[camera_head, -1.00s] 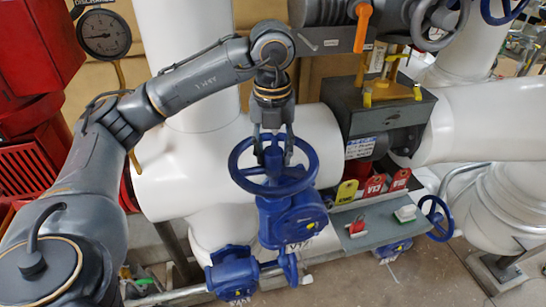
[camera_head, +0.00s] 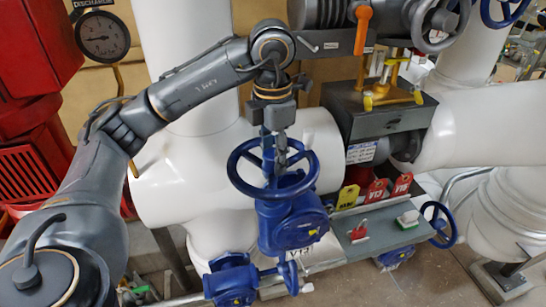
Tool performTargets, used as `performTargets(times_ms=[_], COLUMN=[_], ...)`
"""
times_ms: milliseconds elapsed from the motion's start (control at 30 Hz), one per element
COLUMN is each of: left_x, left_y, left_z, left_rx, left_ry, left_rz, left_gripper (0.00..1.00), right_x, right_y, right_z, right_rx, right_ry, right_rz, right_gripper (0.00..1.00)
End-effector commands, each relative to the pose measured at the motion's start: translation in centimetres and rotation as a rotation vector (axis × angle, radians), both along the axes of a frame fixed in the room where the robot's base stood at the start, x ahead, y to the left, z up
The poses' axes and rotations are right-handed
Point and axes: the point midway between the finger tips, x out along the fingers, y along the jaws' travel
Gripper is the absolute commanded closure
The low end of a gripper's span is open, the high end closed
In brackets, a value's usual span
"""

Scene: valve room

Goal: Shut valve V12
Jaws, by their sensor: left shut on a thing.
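The blue handwheel (camera_head: 232,172) sits on top of a blue valve body (camera_head: 292,225) in the middle of the head view. A small label hangs below the body; its lettering is too blurred to read surely. My left gripper (camera_head: 275,163) points down into the middle of the wheel from above. Its fingers are shut on the handwheel, around its hub and spokes. The fingers hide part of the hub and the far rim. My right gripper is out of view.
Right of the valve, a grey tray (camera_head: 370,243) carries a red-handled and a green-topped item, with yellow and red tags (camera_head: 376,192) behind. Smaller blue valves stand below left (camera_head: 232,282) and right. A pressure gauge (camera_head: 102,36) and white pipes surround the arm.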

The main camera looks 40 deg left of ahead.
Motion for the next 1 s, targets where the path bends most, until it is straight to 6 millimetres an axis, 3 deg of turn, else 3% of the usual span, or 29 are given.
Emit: performTargets(times_ms=[33,233,467,800,1000], left_x=[-0.52,-0.52,-0.52,-0.51,-0.52], left_y=[-0.20,-0.15,-0.12,-0.08,-0.07], left_z=[-1.13,-1.10,-1.08,-1.11,-1.09], left_rx=[0.005,0.006,0.007,0.008,0.008], left_ry=[0.032,0.031,0.032,0.030,0.029], left_rz=[-0.081,-0.350,-0.477,-0.954,-1.124], left_gripper=[0.96,0.95,0.95,0.95,0.95], right_x=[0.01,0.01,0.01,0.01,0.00], right_y=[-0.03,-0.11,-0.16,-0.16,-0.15], right_z=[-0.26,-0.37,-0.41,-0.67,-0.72], right_rx=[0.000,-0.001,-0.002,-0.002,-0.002], right_ry=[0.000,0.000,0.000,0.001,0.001], right_rz=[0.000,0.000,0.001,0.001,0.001], right_gripper=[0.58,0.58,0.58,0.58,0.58])
